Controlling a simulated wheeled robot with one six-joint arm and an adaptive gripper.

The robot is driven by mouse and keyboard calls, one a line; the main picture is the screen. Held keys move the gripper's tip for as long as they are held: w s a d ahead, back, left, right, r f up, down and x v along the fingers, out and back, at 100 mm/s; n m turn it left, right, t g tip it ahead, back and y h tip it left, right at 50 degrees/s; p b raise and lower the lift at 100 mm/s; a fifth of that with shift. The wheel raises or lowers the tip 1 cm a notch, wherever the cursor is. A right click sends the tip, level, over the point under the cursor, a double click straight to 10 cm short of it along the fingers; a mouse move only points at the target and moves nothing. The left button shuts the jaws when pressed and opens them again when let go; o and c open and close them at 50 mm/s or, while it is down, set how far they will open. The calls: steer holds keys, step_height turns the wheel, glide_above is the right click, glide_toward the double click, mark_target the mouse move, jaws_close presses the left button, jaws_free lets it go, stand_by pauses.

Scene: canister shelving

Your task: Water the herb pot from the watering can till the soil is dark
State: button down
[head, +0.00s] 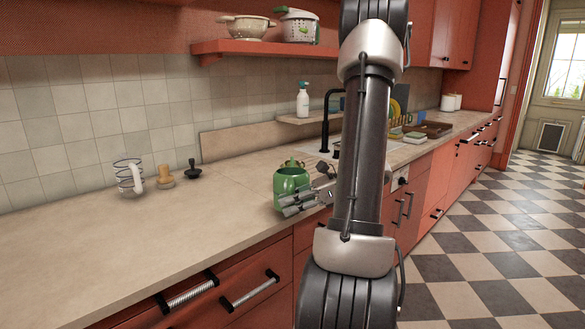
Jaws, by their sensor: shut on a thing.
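A green can-like vessel (291,182), which I take for the watering can, is at the front edge of the counter, just left of my arm. My gripper (296,205) is at its lower right front side, with its grey fingers shut on it. The vessel looks upright. I cannot tell whether its base touches the counter. My arm and fingers hide its right side, and no spout shows clearly. I see no herb pot or soil that I can make out; my arm covers part of the counter behind.
Left on the beige counter (90,238) stand a wire holder (122,180), a small wooden item (165,178) and a black-knobbed item (193,172). A spray bottle (303,101) and black faucet (325,125) are behind. A red shelf (225,46) hangs above. The left counter is mostly clear.

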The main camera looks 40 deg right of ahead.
steer(key=shift+s+a+f, duration=0.2)
steer(key=shift+f, duration=0.25)
steer(key=shift+s+a+f, duration=0.15)
steer(key=shift+s+f, duration=0.05)
steer(key=shift+f, duration=0.2)
steer(key=s+a+r, duration=0.4)
steer(key=r, duration=0.1)
steer(key=shift+s, duration=0.25)
steer(key=shift+d, duration=0.1)
